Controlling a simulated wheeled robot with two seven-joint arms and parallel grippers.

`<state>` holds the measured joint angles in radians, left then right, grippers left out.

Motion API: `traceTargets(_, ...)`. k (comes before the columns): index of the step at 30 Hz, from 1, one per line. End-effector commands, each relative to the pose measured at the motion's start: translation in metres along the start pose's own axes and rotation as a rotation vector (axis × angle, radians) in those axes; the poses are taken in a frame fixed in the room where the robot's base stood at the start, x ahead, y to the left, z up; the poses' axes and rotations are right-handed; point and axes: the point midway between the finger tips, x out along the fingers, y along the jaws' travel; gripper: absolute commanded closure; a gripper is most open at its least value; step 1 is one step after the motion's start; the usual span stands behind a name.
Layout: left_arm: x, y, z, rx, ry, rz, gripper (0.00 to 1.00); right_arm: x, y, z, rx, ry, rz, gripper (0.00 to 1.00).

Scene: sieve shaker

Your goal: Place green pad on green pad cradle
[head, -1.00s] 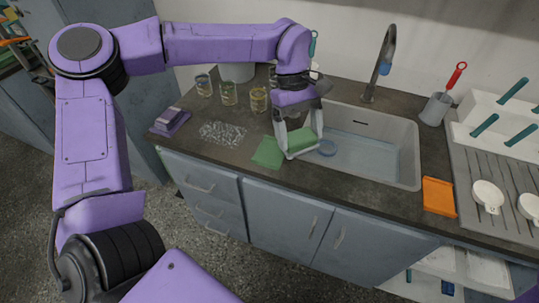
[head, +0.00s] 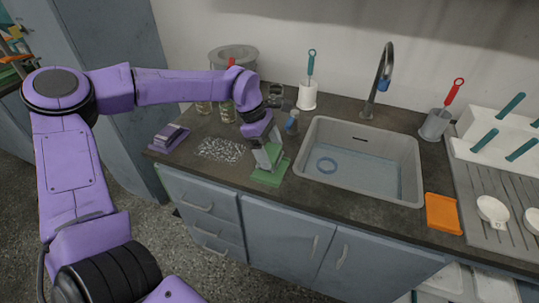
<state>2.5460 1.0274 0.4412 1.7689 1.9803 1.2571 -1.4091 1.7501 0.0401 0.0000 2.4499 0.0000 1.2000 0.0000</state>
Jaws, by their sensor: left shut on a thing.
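The green pad (head: 267,171) is between the fingers of my left gripper (head: 268,165), which is shut on it. The gripper points down over the green pad cradle (head: 284,164), a flat green piece on the dark counter left of the sink. The pad is low over the cradle, and the fingers hide part of both. I cannot tell whether the pad touches the cradle. My right gripper is not in view.
A purple block (head: 168,138) and a clear bumpy patch (head: 220,150) lie to the left. A white holder (head: 307,97) with a teal-handled tool stands behind. An orange pad (head: 441,212) lies right of the sink.

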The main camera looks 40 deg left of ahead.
Motion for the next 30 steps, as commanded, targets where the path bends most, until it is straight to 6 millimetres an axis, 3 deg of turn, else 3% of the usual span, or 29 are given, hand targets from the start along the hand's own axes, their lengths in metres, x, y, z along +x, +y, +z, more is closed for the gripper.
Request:
traceTargets(6,0.020,0.016,-0.017,0.000,0.003,-0.003,0.44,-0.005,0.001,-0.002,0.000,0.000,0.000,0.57)
traceTargets(11,0.042,0.015,-0.025,0.002,0.001,-0.001,0.44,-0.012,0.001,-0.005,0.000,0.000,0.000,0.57)
traceTargets(22,0.049,0.015,-0.028,0.001,-0.001,0.000,0.44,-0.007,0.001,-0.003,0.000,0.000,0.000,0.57)
traceTargets(23,0.048,0.015,-0.027,0.001,-0.001,0.000,0.06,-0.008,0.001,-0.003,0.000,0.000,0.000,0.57)
traceTargets(24,0.047,0.015,-0.027,0.001,-0.001,0.000,0.00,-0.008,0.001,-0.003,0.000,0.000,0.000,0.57)
traceTargets(30,0.047,0.015,-0.027,0.002,0.000,0.000,0.00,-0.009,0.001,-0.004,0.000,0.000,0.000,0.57)
